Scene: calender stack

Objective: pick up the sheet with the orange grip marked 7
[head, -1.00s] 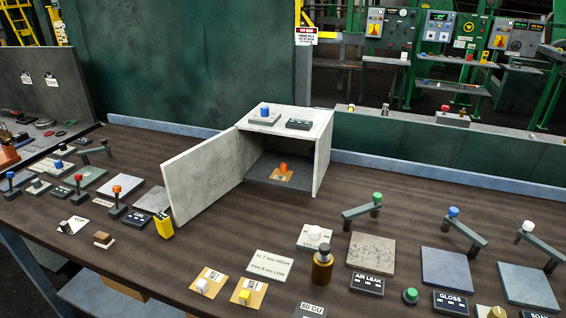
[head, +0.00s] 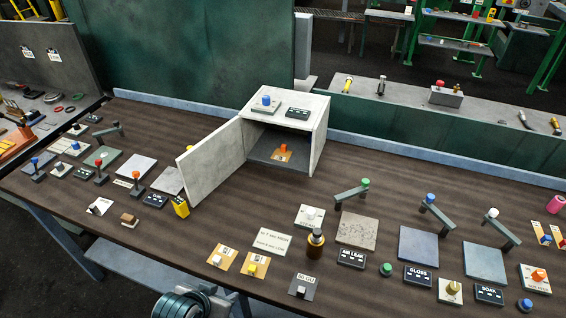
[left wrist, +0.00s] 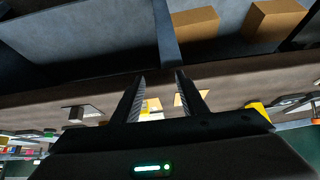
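A tan sheet with an orange grip (head: 283,150) lies inside the open-fronted white cabinet (head: 319,140). Another orange grip stands on a pale plate (head: 536,285) at the far right of the table. The markings on both are too small to read, so I cannot tell which is marked 7. In the left wrist view my left gripper (left wrist: 160,76) is open, its two fingers apart with nothing held between them. It is near the table's front edge, away from the cabinet. Part of my left arm shows at the bottom of the head view; its fingertips are unclear there. My right gripper is not visible.
The cabinet door (head: 212,163) stands open to the left. A blue-knobbed plate (head: 260,110) lies on the cabinet top. A yellow block (head: 181,207), a brown bottle (head: 315,243) and two tan cards (head: 223,258) are in front.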

